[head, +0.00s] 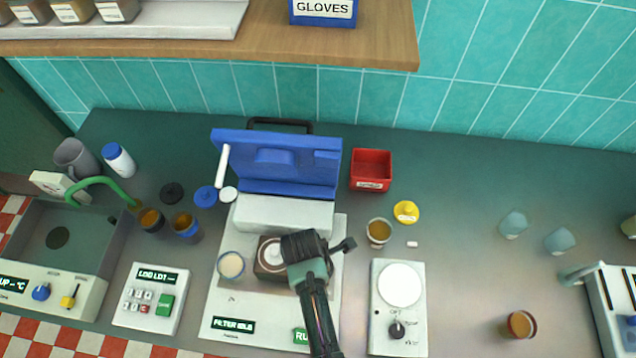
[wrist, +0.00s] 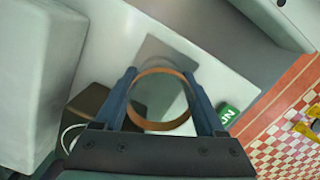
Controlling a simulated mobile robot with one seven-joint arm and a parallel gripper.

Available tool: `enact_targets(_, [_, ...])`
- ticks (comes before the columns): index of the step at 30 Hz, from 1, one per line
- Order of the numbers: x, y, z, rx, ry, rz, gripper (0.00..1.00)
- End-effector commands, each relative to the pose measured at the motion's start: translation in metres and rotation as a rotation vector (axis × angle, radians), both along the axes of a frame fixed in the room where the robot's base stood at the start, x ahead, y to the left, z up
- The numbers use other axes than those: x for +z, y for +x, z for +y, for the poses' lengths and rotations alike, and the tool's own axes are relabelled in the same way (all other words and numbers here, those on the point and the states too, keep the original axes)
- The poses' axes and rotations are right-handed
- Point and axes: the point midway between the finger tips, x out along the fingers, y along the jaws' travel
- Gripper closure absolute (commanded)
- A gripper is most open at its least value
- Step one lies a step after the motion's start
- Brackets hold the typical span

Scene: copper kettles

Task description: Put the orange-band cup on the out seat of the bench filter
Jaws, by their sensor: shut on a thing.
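My gripper (head: 318,250) is over the right part of the bench filter (head: 225,300), a white machine with its blue lid (head: 290,160) raised. In the wrist view my gripper (wrist: 159,78) is shut on the orange-band cup (wrist: 160,125), its orange ring between the two fingers. In the head view my gripper and arm hide this cup. A grey square patch (wrist: 165,50) on the white deck lies beyond the cup in the wrist view. A brown block with a pale round top (head: 268,258) is left of my gripper. A cup with pale contents (head: 231,265) stands at the filter's left.
A white dial device (head: 385,343) and an amber-filled cup (head: 378,231) stand right of the filter. A red bin (head: 371,170) is behind. Another orange-toned cup (head: 518,324) and two bluish cups (head: 513,225) are farther right. The counter between them is mostly clear.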

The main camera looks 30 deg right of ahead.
Motion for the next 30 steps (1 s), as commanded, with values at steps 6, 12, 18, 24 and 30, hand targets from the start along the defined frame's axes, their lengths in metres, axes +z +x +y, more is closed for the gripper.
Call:
enact_targets(6, [-0.003,0.000,0.000,0.000,0.000,0.000,0.15])
enact_targets(12, [-0.003,0.000,0.000,0.000,0.000,0.000,0.00])
enact_targets(18, [0.003,0.000,0.000,0.000,0.000,-0.001,0.00])
enact_targets(24, [0.026,0.002,0.003,0.002,-0.001,-0.005,0.00])
enact_targets(30, [0.067,0.003,0.008,0.001,-0.001,-0.006,0.00])
